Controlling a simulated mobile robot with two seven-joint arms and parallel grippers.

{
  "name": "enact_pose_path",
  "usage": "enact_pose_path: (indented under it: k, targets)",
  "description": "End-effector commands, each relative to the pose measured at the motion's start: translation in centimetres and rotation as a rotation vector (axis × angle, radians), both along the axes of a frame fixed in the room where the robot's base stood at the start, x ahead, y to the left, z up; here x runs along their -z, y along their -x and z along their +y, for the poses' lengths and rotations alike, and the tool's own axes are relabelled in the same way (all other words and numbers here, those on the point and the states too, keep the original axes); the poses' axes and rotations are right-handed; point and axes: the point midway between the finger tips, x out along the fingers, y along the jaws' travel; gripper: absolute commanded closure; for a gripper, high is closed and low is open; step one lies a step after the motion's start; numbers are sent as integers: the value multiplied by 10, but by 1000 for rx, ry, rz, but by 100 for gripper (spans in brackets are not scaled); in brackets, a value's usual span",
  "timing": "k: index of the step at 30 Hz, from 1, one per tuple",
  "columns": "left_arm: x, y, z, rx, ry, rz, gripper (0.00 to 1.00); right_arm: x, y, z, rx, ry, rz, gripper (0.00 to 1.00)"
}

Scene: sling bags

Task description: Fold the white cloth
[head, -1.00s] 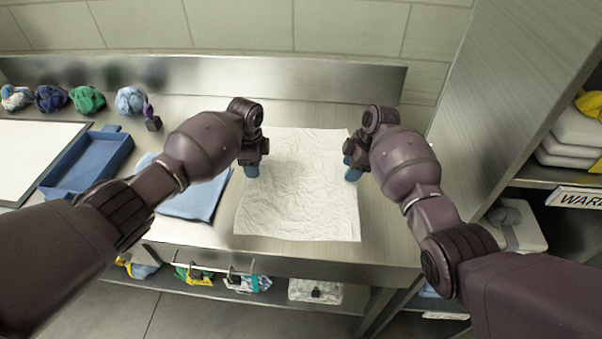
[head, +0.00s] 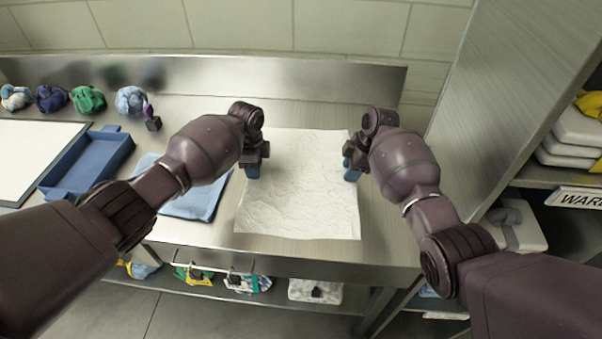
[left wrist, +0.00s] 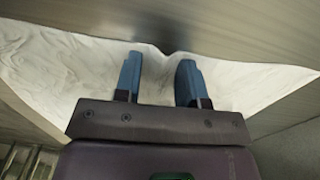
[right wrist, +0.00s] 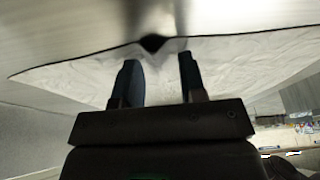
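The white cloth (head: 298,195) lies spread and wrinkled on the steel table. My left gripper (head: 253,170) is at its left edge and my right gripper (head: 350,170) at its right edge, both in the far half. In the left wrist view, the two blue fingers (left wrist: 158,80) stand apart over the cloth (left wrist: 60,75), whose edge puckers between them. In the right wrist view, the fingers (right wrist: 158,78) also stand apart, and the cloth (right wrist: 240,65) edge has a dark notch between them. The fingertips' contact with the cloth is unclear.
A blue folded cloth (head: 200,203) lies left of the white cloth, partly behind my left arm. A blue tray (head: 85,168), a white board (head: 35,150) and several cloth bundles (head: 88,99) are further left. A tall cabinet (head: 510,75) stands right. Bare table (head: 390,235) lies right of the cloth.

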Motion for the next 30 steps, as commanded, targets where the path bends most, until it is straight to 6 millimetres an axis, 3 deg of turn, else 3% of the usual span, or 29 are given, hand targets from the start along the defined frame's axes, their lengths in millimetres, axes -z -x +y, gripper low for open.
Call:
enact_pose_path:
  k: [14, 30]
  targets:
    - [1, 1, 0, -1, 0, 2, 100, 3, 2, -1, 1, 1, 7, 100]
    - [-1, 1, 1, -1, -1, 1, 100, 1, 2, -1, 1, 2, 7, 100]
